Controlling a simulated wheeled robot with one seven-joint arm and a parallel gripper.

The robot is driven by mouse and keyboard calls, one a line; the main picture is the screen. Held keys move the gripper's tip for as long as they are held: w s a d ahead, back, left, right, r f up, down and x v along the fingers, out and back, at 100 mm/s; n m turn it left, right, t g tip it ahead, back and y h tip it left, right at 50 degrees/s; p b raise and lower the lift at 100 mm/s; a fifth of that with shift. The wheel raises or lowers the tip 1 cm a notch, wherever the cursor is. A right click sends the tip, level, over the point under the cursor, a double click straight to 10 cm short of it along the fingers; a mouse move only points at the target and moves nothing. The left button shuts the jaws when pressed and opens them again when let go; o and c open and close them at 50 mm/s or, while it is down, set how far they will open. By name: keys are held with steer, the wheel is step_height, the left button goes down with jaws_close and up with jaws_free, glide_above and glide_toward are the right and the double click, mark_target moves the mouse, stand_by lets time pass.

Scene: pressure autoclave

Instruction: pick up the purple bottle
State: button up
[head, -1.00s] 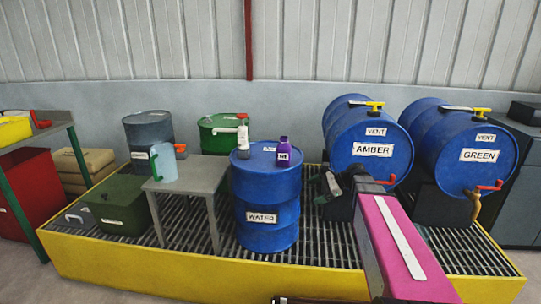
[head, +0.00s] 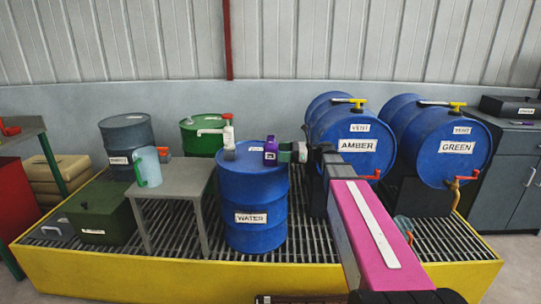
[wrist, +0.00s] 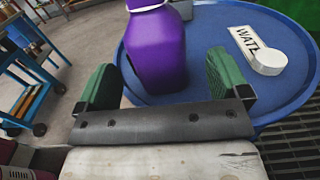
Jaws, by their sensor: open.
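The purple bottle (head: 271,151) stands upright on top of the blue drum labelled WATER (head: 252,190), near its right edge. My gripper (head: 285,152) comes in from the right at bottle height. In the wrist view, the bottle (wrist: 157,50) is straight ahead, with its top cut off by the frame. The green fingers of my gripper (wrist: 163,76) are open, one on each side of the bottle's lower part, with gaps visible. The fingertips appear to reach about the bottle's near side; the exact depth is unclear.
A grey table (head: 176,180) with a light-blue jug (head: 149,166) is left. The AMBER drum (head: 357,145) is behind my arm.

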mark_target(271, 152)
steer(key=a, duration=0.5)
steer(key=c, duration=1.2)
